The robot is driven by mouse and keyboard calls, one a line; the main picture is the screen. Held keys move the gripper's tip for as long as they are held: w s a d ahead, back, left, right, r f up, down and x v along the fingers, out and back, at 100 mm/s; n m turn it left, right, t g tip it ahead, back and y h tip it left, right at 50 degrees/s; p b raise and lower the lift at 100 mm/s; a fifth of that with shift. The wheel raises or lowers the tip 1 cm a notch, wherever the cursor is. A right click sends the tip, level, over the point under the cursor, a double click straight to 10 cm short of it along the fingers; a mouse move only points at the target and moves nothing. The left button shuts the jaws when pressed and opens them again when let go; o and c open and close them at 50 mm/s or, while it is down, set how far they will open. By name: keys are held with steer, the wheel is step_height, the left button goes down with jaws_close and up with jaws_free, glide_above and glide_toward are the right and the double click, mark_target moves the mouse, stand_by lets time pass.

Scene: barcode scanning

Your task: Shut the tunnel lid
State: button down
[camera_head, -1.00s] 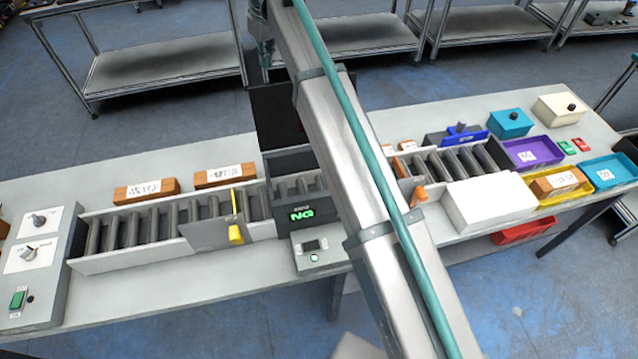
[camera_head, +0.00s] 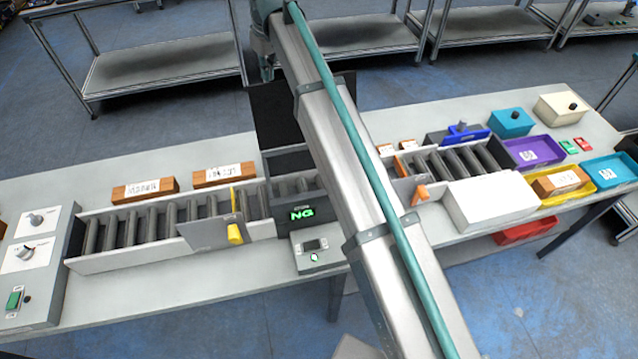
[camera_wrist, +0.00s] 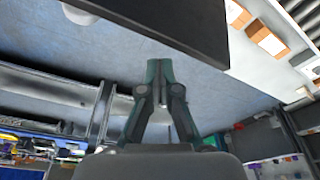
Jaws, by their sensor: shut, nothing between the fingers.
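The tunnel lid (camera_head: 277,112) is a black panel standing raised at the back of the tunnel (camera_head: 290,163), so the tunnel is open at the top. My arm crosses in front and hides the right part of lid and tunnel. In the wrist view a large dark panel (camera_wrist: 185,22), which looks like the lid, hangs at the top, just beyond my fingertips. My gripper (camera_wrist: 160,66) is shut and empty, its fingertips close below the panel's edge. I cannot tell whether they touch. In the head view my fingers are not visible.
A roller conveyor (camera_head: 150,225) with a side gate and yellow handle (camera_head: 235,234) leads into the tunnel from the left. The tunnel's display (camera_head: 302,213) reads NG. Boxes lie behind the conveyor. A white box (camera_head: 490,205) and coloured trays stand at right. Shelves stand behind the table.

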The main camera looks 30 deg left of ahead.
steer(key=shift+d+b+x, duration=0.15)
steer(key=shift+b+x, duration=0.05)
steer(key=shift+x, duration=0.6)
steer(key=shift+d+b+x, duration=0.15)
steer(key=shift+x, duration=0.6)
steer(key=s+d+p, duration=0.2)
steer(key=s+d, duration=0.5)
steer(key=s, duration=0.1)
stand_by(0.7)
steer(key=p+v, duration=0.1)
steer(key=v, duration=0.1)
steer(key=p+v, duration=0.1)
steer(key=v, duration=0.1)
steer(key=a+p+v, duration=0.1)
steer(key=p, duration=0.1)
steer(key=shift+w+r, duration=0.15)
steer(key=shift+r, duration=0.35)
